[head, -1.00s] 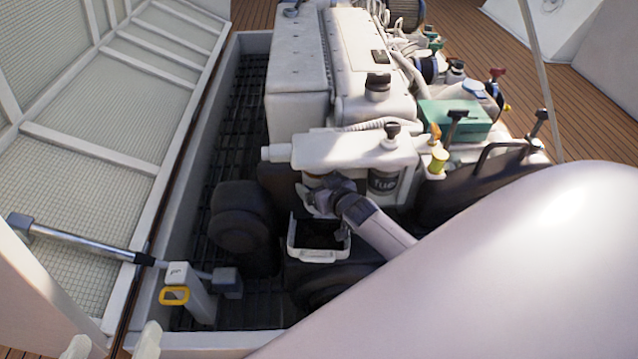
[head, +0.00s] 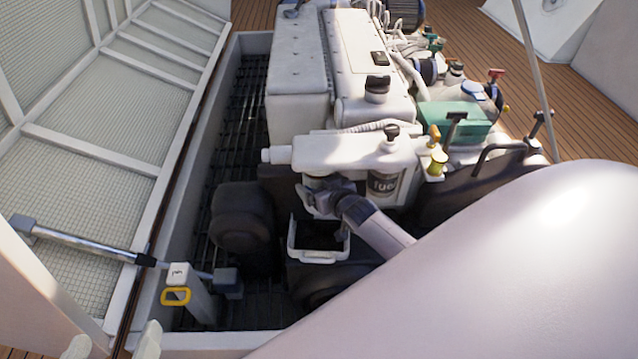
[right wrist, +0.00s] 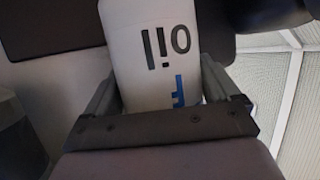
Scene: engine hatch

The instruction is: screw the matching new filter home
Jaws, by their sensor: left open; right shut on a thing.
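A white filter labelled "oil" with a blue mark (right wrist: 160,50) fills the middle of the right wrist view. My right gripper (right wrist: 160,92) is shut on it, one finger on each side. In the head view my right gripper (head: 318,196) is under the left end of the white filter housing (head: 340,150). The filter is largely hidden there by the gripper, and I cannot tell how its top meets the housing. A second filter, labelled "fuel" (head: 384,186), hangs under the housing to the right. My left gripper (head: 112,345) is open and empty at the bottom left edge.
A white-rimmed open tray (head: 318,256) sits just below the right gripper. The white engine (head: 368,70) stands behind. Dark grating (head: 235,145) lies clear left of the engine.

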